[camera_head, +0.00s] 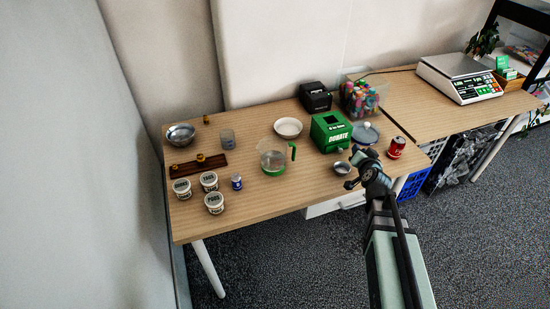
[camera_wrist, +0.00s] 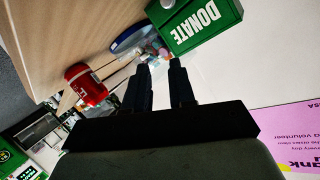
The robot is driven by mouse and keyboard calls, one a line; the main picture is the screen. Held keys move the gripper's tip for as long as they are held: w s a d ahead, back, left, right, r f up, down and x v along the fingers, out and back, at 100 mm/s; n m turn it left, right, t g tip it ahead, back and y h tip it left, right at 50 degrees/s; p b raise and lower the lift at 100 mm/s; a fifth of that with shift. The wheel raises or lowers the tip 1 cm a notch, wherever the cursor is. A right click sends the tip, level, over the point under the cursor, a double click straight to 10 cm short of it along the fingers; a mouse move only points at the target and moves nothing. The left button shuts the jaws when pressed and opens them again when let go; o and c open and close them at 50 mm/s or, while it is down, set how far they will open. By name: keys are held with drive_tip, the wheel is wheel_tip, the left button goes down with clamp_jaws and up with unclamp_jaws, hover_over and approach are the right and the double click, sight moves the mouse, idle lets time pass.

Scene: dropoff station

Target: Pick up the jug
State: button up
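The jug (camera_head: 272,160) stands upright on the left table. It is clear, with a green lower part and a green handle on its right side. My gripper (camera_head: 352,183) is at the table's front right edge, to the right of the jug and apart from it. In the wrist view, the two dark fingers of my gripper (camera_wrist: 159,66) are apart with nothing between them. The jug is not visible in the wrist view.
A green donate box (camera_head: 330,131), small metal bowl (camera_head: 341,168), blue-lidded pot (camera_head: 365,134) and red can (camera_head: 396,147) stand near my gripper. A small blue can (camera_head: 236,182) and several white tubs (camera_head: 209,180) are left of the jug. Table in front of the jug is clear.

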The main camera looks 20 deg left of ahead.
sight(293, 159)
drive_tip(key=s+a+n+g+y, duration=0.1)
drive_tip(key=s+a+n, duration=0.2)
drive_tip(key=a, duration=0.3)
drive_tip(key=s+a+n+y, duration=0.1)
drive_tip(key=s+a+n, duration=0.2)
drive_tip(key=s+a, duration=0.1)
drive_tip(key=s+a+n+g+y, duration=0.1)
drive_tip(key=s+a+n, duration=0.1)
drive_tip(key=s+a, duration=0.2)
drive_tip(key=shift+s+a+f+n+g, duration=0.1)
drive_tip(key=shift+s+a+n+g, duration=0.1)
drive_tip(key=shift+a, duration=0.75)
drive_tip(key=shift+s+a+n+g, duration=0.1)
drive_tip(key=shift+a+n, duration=0.1)
drive_tip(key=shift+a, duration=0.7)
drive_tip(key=shift+x, duration=3.7)
drive_tip(key=shift+s+a, duration=0.1)
clamp_jaws()
